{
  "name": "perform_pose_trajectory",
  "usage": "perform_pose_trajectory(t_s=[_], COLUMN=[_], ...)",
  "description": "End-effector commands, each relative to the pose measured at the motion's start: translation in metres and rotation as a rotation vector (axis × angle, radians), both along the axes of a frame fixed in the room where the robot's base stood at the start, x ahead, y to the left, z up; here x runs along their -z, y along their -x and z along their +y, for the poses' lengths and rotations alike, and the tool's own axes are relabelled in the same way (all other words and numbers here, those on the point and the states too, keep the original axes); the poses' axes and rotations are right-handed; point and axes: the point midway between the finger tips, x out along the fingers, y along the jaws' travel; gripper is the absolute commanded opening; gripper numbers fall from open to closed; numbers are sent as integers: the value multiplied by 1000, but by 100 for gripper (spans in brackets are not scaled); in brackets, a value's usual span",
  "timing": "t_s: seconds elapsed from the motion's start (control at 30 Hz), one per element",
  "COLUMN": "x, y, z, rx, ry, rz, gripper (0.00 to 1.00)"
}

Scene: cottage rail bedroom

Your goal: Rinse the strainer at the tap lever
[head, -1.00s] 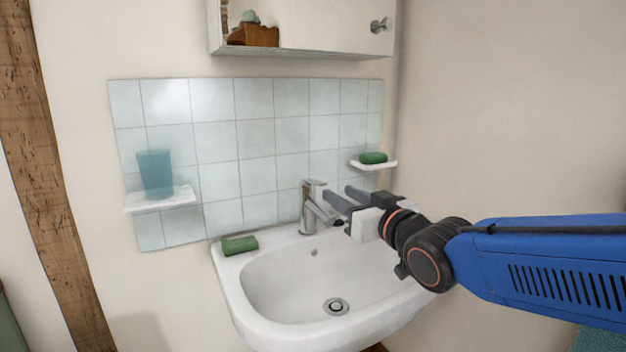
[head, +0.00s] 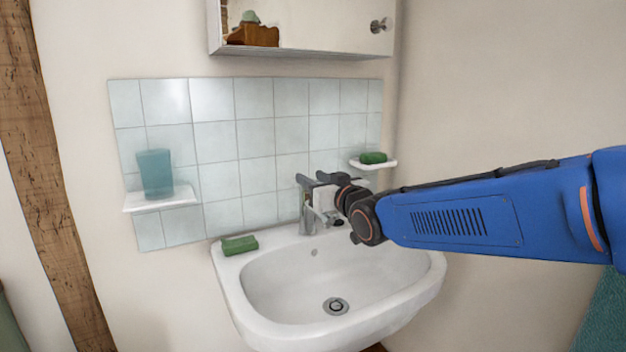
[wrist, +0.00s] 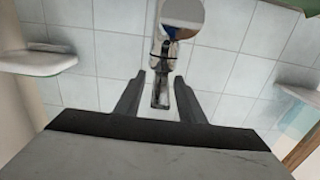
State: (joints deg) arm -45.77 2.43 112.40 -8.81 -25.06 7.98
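The chrome tap (head: 305,212) stands at the back of the white sink. My gripper (head: 316,182) is at the top of the tap and partly hides it in the head view. In the wrist view my gripper (wrist: 159,88) is open, with its fingers on either side of the tap's narrow lever (wrist: 161,90). I cannot tell whether either finger touches the lever. A round metal drain fitting (head: 335,306) sits in the sink's bottom. I see no separate strainer, and no running water shows.
The sink (head: 262,322) has a green soap bar (head: 239,246) on its left rim. A left shelf (head: 163,203) holds a blue cup (head: 155,174). A right shelf (head: 371,166) holds another green bar (head: 373,157). A cabinet (head: 310,56) hangs above. The basin is clear.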

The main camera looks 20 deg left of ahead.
Motion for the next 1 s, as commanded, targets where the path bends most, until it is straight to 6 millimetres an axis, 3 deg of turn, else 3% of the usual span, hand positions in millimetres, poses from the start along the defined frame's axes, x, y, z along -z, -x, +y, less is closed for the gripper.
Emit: perform_pose_trajectory(t_s=[0.33, 0.37, 0.5, 1.0], x=[0, 0, 0, -3], y=[-2, -2, -2, -4], z=[3, 3, 3, 5], rx=[0, 0, 0, -1], ry=[-1, -1, -1, 53], rz=[-1, -1, -1, 47], gripper=[36, 34, 0, 0])
